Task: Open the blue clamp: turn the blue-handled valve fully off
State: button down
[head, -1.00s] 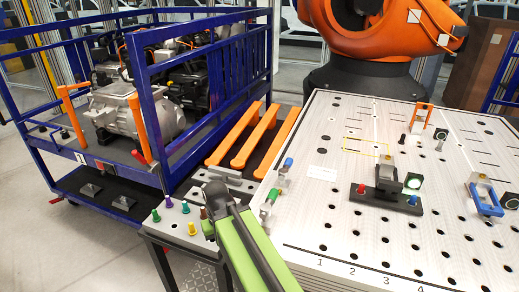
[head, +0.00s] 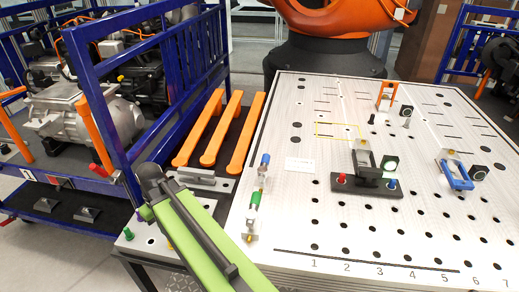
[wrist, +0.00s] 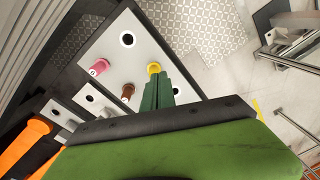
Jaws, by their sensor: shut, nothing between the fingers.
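The blue clamp (head: 455,173) stands on the right part of the perforated plate (head: 300,225) in the head view. A valve with a blue handle (head: 265,160) sits at the plate's left edge, with a green-handled valve (head: 255,199) just in front of it. My gripper (wrist: 157,88) is shut and empty in the wrist view. Its green fingertips are close to a yellow peg (wrist: 154,68) on the side block; I cannot tell if they touch. In the head view my arm is left of the plate, apart from the blue-handled valve.
Pink (wrist: 98,66) and brown (wrist: 127,92) pegs stand near my fingers. A black fixture with red and blue knobs (head: 366,187) and an orange clamp (head: 386,96) stand on the plate. A blue cart (head: 110,130) stands left. Orange bars (head: 208,130) lie between cart and plate.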

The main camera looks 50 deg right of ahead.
jog(key=w+d+r+n+y+p, duration=0.1)
jog(key=d+r+p, duration=0.35)
jog(key=d, duration=0.35)
jog(key=w+d+r+n+p, duration=0.1)
jog(key=d+r+p, duration=0.2)
jog(key=d+r, duration=0.45)
notch_tip(320, 180, up, 8)
jog(key=r+n+t+p, duration=0.1)
jog(key=n+t+p, duration=0.2)
jog(key=p, duration=0.6)
send_over(264, 167)
jog(key=w+d, duration=0.3)
jog(key=w, duration=0.2)
notch_tip(264, 167, down, 11)
jog(key=b, duration=1.1)
jog(key=shift+s+a+n+y, duration=0.15)
jog(key=shift+n+y, duration=0.15)
jog(key=shift+f, duration=0.1)
